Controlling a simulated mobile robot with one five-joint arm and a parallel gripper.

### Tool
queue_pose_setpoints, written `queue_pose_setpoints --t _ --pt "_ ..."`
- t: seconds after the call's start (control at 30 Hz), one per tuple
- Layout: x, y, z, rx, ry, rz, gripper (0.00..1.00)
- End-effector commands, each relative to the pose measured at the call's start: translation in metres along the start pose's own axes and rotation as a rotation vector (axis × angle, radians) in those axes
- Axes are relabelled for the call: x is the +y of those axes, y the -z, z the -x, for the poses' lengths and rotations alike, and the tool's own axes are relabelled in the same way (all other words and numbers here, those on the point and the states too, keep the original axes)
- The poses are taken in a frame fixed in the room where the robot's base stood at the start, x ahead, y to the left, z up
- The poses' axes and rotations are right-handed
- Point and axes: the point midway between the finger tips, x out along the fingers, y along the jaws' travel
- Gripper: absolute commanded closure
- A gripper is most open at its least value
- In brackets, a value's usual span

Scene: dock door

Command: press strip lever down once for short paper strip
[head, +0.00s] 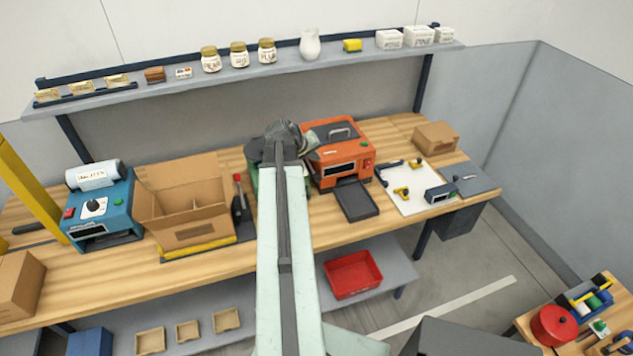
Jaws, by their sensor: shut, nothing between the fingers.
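An upright dark lever with a red top (238,180) stands between the open cardboard box and a green machine (252,180). I cannot tell for sure which device the lever belongs to. The green machine is largely hidden behind my arm. My gripper (310,141) is at the far end of the raised arm, above the back of the bench, right of the lever and apart from it. It is shut and seems empty; its fingertips are small and partly hidden by the wrist. No loose paper strip is clearly visible.
An open cardboard box (188,205) stands left of the lever, with a blue machine (100,212) bearing a white roll further left. An orange machine (341,150) stands right of my arm. A shelf (290,62) with jars runs above the bench. A red bin (352,275) is below.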

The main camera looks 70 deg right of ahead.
Motion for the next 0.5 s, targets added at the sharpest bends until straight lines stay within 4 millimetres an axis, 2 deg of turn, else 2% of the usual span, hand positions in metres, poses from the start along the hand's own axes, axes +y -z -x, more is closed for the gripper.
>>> queue_pose_setpoints --t 0.03,0.2,0.5 --pt "-0.009 -0.008 -0.012 0.000 0.000 0.000 1.00" --pt "-0.019 -0.018 -0.025 0.000 0.000 0.000 1.00" --pt "-0.020 -0.019 -0.027 0.001 0.001 0.001 1.00"
